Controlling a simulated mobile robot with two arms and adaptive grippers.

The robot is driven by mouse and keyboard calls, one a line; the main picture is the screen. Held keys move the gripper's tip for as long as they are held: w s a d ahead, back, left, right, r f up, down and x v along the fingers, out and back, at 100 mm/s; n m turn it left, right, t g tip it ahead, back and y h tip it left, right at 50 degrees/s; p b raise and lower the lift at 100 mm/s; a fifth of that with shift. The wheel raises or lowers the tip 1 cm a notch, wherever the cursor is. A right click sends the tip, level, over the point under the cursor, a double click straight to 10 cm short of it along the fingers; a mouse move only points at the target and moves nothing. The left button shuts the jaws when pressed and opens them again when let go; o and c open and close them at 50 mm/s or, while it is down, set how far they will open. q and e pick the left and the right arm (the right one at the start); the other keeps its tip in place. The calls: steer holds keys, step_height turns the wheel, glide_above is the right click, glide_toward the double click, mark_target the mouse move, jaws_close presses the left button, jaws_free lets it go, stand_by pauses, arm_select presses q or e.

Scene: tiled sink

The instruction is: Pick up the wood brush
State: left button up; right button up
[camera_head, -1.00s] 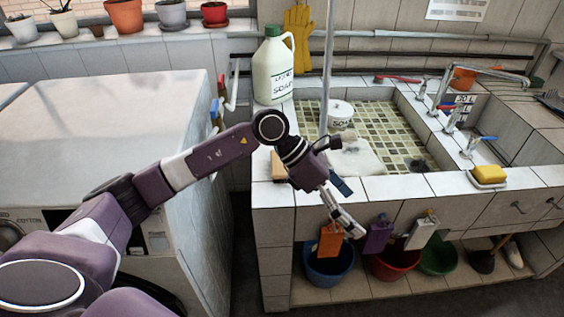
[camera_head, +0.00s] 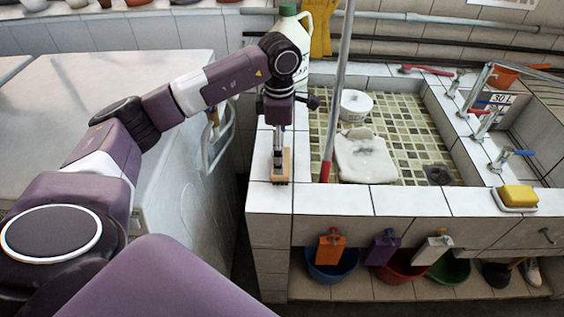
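The wood brush (camera_head: 287,166), a small tan block with dark bristles along its lower edge, is at the left end of the tiled sink ledge. My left gripper (camera_head: 278,156) points straight down at it, with its fingertips at the brush. The fingers show as one narrow strip, so I cannot tell whether they are open or closed on it. They cover part of the brush. My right gripper is not in view.
A red-based pole (camera_head: 327,170) rises close to the right of the brush. A white jug (camera_head: 304,30) stands behind my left wrist. The sink basin holds a white slab (camera_head: 364,158) and a white tub (camera_head: 356,104). A yellow sponge (camera_head: 518,195) lies at right.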

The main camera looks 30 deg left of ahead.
arm_select(q)
step_height(320, 180, down, 4)
steer(key=shift+w+f+p, duration=0.1)
steer(key=shift+w+p, duration=0.05)
steer(key=shift+p, duration=0.45)
steer(key=shift+f, duration=0.55)
steer(key=c, duration=1.1)
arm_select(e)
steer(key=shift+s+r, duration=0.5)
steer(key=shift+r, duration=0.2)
arm_select(q)
steer(key=shift+c, duration=0.2)
step_height(320, 180, up, 20)
steer(key=shift+b, duration=0.4)
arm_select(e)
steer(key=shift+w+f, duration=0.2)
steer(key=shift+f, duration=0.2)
